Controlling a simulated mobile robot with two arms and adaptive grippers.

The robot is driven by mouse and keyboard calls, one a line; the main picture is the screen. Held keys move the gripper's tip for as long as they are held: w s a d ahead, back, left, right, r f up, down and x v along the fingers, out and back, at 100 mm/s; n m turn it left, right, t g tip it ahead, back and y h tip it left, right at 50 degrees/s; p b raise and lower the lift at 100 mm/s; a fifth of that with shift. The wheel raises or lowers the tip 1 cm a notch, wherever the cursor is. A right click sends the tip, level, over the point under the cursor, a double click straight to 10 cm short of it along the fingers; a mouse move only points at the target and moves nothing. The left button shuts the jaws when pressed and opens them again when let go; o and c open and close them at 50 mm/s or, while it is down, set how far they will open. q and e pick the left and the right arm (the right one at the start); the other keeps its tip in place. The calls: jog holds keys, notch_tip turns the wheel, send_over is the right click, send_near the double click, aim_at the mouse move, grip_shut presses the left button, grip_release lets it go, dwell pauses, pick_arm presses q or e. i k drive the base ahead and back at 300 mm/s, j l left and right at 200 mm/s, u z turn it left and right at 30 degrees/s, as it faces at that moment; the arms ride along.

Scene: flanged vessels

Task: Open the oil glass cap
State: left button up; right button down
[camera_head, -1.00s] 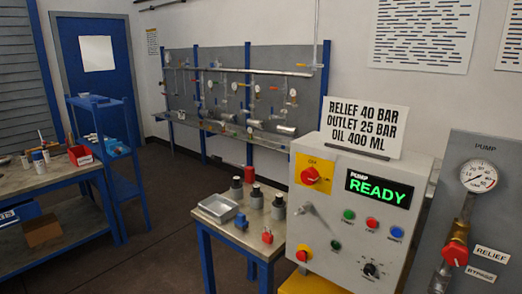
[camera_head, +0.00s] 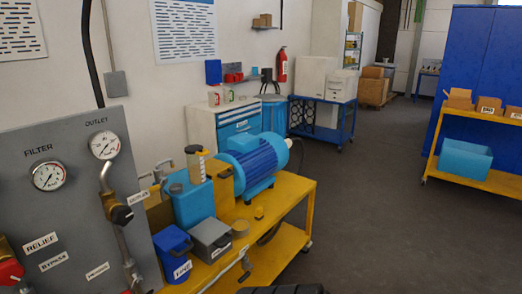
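A small upright tan-and-clear cylinder (camera_head: 196,166) with a dark top (camera_head: 193,149) stands on the blue tank (camera_head: 190,202) of the pump unit. It looks like the oil glass with its cap on, but it is too small to be sure. The tank sits on a yellow cart (camera_head: 290,198) beside a blue motor (camera_head: 257,163).
A grey panel (camera_head: 75,185) with gauges and valves stands at the left. A blue bin (camera_head: 172,254) and a grey box (camera_head: 211,238) sit on the cart's near side. Open floor (camera_head: 385,215) lies to the right, before a yellow shelf cart (camera_head: 500,183).

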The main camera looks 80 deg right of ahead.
aim_at(197, 149)
jog(key=z, duration=2.05)
